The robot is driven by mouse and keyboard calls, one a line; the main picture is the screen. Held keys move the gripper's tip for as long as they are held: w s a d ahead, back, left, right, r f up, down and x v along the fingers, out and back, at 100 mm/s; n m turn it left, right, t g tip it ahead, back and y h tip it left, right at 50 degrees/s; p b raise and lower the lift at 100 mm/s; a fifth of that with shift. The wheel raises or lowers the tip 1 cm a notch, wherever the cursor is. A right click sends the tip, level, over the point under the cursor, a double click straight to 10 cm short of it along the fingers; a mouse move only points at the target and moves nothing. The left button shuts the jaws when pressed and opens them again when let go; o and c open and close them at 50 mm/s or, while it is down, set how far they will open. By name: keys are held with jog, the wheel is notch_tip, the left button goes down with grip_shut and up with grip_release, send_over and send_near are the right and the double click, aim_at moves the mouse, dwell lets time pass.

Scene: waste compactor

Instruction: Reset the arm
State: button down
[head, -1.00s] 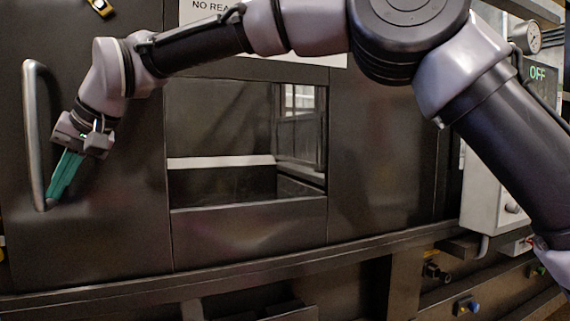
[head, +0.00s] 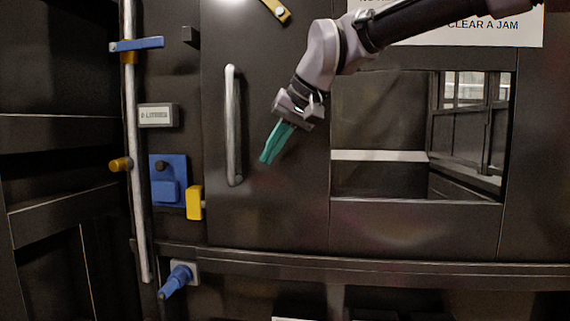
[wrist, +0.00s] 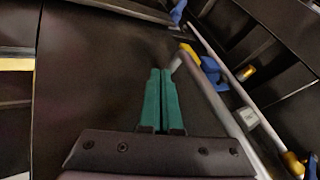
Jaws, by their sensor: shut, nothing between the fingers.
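My gripper (head: 267,158) has green fingers and is shut, with nothing between them. In the head view it hangs tilted down to the left in front of the dark door panel (head: 270,215). It is to the right of the vertical metal handle (head: 233,125) and apart from it in that view. In the wrist view the two green fingers (wrist: 162,75) lie side by side, with the handle (wrist: 205,85) close on their right. My arm runs from the gripper up to the upper right and out of the head view.
An opening (head: 385,125) in the machine front is right of the gripper. Left of the handle are a vertical rod (head: 136,210), a blue latch plate (head: 168,180), a yellow block (head: 194,203) and a blue lever (head: 175,281). A ledge (head: 400,270) runs below.

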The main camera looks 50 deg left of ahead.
jog(key=v, duration=0.6)
jog(key=shift+w+d, duration=0.25)
jog(key=shift+d, duration=0.05)
jog(key=shift+r, duration=0.1)
